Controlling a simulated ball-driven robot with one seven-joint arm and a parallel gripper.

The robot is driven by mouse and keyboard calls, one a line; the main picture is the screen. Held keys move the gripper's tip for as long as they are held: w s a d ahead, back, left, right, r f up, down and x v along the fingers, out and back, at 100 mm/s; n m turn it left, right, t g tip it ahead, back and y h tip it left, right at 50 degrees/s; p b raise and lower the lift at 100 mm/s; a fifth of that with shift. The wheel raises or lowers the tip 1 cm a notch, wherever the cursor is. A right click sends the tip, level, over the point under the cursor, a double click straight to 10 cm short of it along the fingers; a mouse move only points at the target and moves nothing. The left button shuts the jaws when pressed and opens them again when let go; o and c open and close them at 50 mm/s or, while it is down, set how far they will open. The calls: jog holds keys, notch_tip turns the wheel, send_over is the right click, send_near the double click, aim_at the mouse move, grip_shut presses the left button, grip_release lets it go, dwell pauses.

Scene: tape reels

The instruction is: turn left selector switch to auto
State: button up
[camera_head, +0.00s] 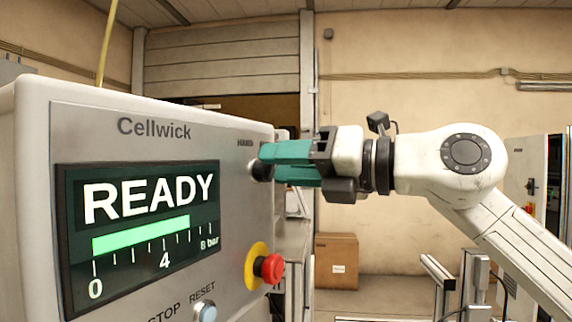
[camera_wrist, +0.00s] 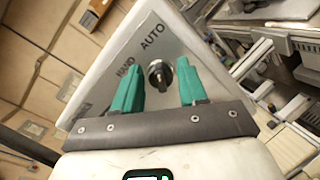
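A black selector switch (camera_wrist: 159,74) sits on the grey panel (camera_wrist: 178,45), with the labels HAND and AUTO beside it in the wrist view. Its small size makes it hard to tell which label its handle points to. My gripper (camera_wrist: 158,68) is open, with one teal finger on each side of the switch and visible gaps to it. In the head view my gripper (camera_head: 264,163) is at the panel's right part, its fingers partly hiding the switch (camera_head: 259,171) and the label to its right.
The Cellwick panel carries a READY display (camera_head: 140,225), a red emergency button (camera_head: 269,268) on a yellow ring below my gripper, and a RESET button (camera_head: 206,311). A cardboard box (camera_head: 336,260) stands on the floor behind. The space right of the panel around my arm looks clear.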

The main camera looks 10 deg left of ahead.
jog(key=shift+o, duration=1.4)
jog(key=b+v, duration=0.3)
jog(key=v, duration=0.7)
jog(key=shift+d, duration=0.3)
jog(key=shift+s, duration=0.15)
